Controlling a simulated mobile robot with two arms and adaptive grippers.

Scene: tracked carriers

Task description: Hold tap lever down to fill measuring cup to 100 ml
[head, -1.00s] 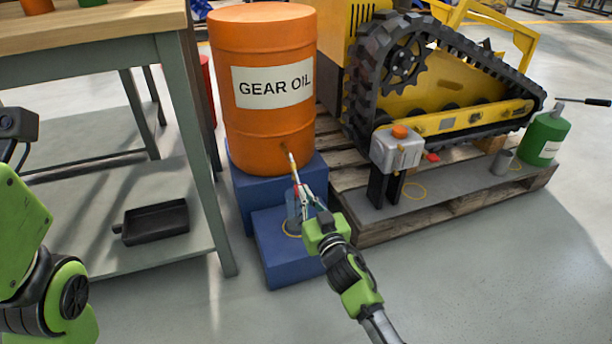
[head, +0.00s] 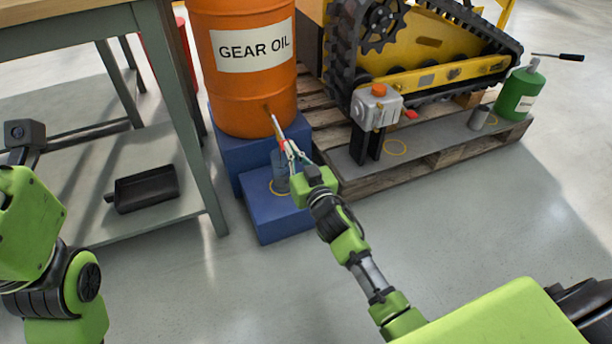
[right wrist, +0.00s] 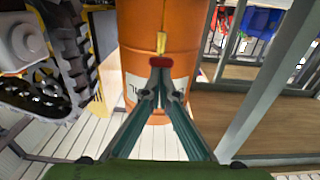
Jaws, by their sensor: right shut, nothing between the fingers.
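The orange gear oil drum (head: 247,92) has a tap (head: 275,123) low on its front, with a red lever (head: 283,144). In the right wrist view the red lever (right wrist: 160,62) lies just beyond my fingertips, below the brass tap (right wrist: 161,42). My right gripper (head: 289,152) is shut and empty, its tips at the lever. I cannot tell whether they press on it. A clear bluish measuring cup (head: 280,172) stands upright below the tap on the lower blue step (head: 277,222), partly hidden by my gripper. Its liquid level is not readable.
A workbench (head: 178,110) stands at left, with a black tray (head: 146,189) on its lower shelf. A pallet (head: 436,161) at right carries a yellow tracked machine (head: 420,45), a grey box with an orange cap (head: 376,107), and a green can (head: 518,95). The front floor is clear.

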